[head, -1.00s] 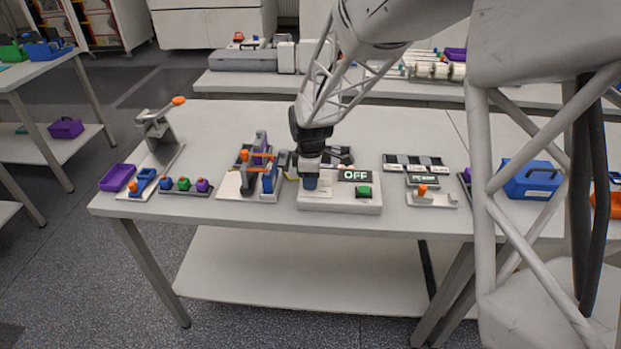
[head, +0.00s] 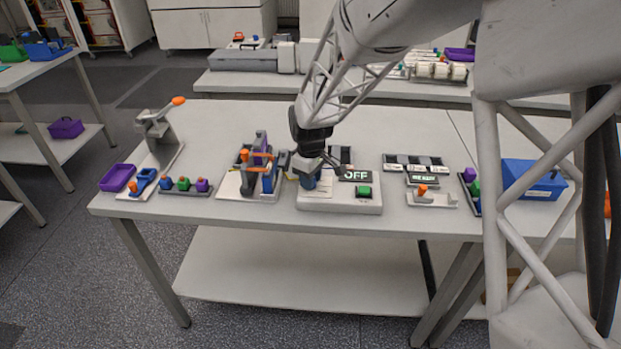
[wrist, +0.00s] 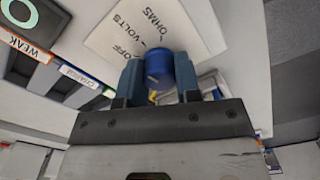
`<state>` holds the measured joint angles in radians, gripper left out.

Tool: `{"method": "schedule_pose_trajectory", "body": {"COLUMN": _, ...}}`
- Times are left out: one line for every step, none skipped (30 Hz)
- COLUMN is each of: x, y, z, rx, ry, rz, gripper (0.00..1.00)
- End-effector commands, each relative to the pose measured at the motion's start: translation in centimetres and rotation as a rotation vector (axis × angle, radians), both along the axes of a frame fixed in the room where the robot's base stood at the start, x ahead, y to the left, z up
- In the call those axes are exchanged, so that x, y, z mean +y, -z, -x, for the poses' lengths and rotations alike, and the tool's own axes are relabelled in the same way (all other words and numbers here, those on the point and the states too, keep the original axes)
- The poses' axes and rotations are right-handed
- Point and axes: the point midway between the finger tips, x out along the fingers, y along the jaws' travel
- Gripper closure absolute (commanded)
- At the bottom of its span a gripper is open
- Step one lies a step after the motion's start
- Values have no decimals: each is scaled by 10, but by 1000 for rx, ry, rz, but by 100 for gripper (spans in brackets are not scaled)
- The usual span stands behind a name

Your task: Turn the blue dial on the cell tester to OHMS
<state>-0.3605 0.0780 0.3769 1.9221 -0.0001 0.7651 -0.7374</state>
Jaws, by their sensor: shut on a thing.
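The cell tester (head: 340,207) is a pale box on the front of the table. Its dark display (head: 355,175) reads OFF. In the wrist view its dial plate (wrist: 190,25) carries the printed words OFF, VOLTS and OHMS in an arc. The blue dial (wrist: 158,62) stands between my two fingers, which are shut on its sides. Where its pointer aims is not clear. In the head view my gripper (head: 309,180) is over the left part of the tester and mostly hides the dial.
A green button (head: 364,191) sits right of the dial on the tester. A fixture with orange and purple parts (head: 258,165) stands close on the left. A small panel with an orange knob (head: 423,189) is to the right. Bare tabletop lies behind, at left.

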Motion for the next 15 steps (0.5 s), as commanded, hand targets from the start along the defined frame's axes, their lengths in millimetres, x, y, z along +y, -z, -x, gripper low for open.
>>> {"method": "schedule_pose_trajectory", "body": {"x": 0, "y": -1, "z": 0, "rx": -1, "ry": 43, "rz": 0, "gripper": 93}}
{"method": "schedule_pose_trajectory", "body": {"x": 0, "y": -1, "z": 0, "rx": -1, "ry": 72, "rz": 0, "gripper": 93}}
{"method": "schedule_pose_trajectory", "body": {"x": 0, "y": -1, "z": 0, "rx": -1, "ry": 110, "rz": 0, "gripper": 93}}
{"method": "schedule_pose_trajectory", "body": {"x": 0, "y": -1, "z": 0, "rx": -1, "ry": 139, "rz": 0, "gripper": 93}}
{"method": "schedule_pose_trajectory", "body": {"x": 0, "y": -1, "z": 0, "rx": 0, "ry": 167, "rz": -1, "gripper": 93}}
{"method": "schedule_pose_trajectory", "body": {"x": 0, "y": 0, "z": 0, "rx": 0, "ry": 205, "rz": 0, "gripper": 93}}
{"method": "schedule_pose_trajectory", "body": {"x": 0, "y": 0, "z": 0, "rx": 0, "ry": 234, "rz": 0, "gripper": 93}}
{"method": "schedule_pose_trajectory", "body": {"x": 0, "y": 0, "z": 0, "rx": -1, "ry": 263, "rz": -1, "gripper": 93}}
{"method": "schedule_pose_trajectory", "body": {"x": 0, "y": -1, "z": 0, "rx": -1, "ry": 300, "rz": 0, "gripper": 93}}
{"method": "schedule_pose_trajectory", "body": {"x": 0, "y": -1, "z": 0, "rx": -1, "ry": 329, "rz": 0, "gripper": 93}}
{"method": "schedule_pose_trajectory", "body": {"x": 0, "y": -1, "z": 0, "rx": -2, "ry": 358, "rz": -1, "gripper": 93}}
{"method": "schedule_pose_trajectory", "body": {"x": 0, "y": -1, "z": 0, "rx": -2, "ry": 395, "rz": -1, "gripper": 93}}
{"method": "schedule_pose_trajectory", "body": {"x": 0, "y": -1, "z": 0, "rx": -2, "ry": 424, "rz": -1, "gripper": 93}}
{"method": "schedule_pose_trajectory", "body": {"x": 0, "y": -1, "z": 0, "rx": -2, "ry": 452, "rz": -1, "gripper": 93}}
{"method": "schedule_pose_trajectory", "body": {"x": 0, "y": -1, "z": 0, "rx": -2, "ry": 490, "rz": -1, "gripper": 93}}
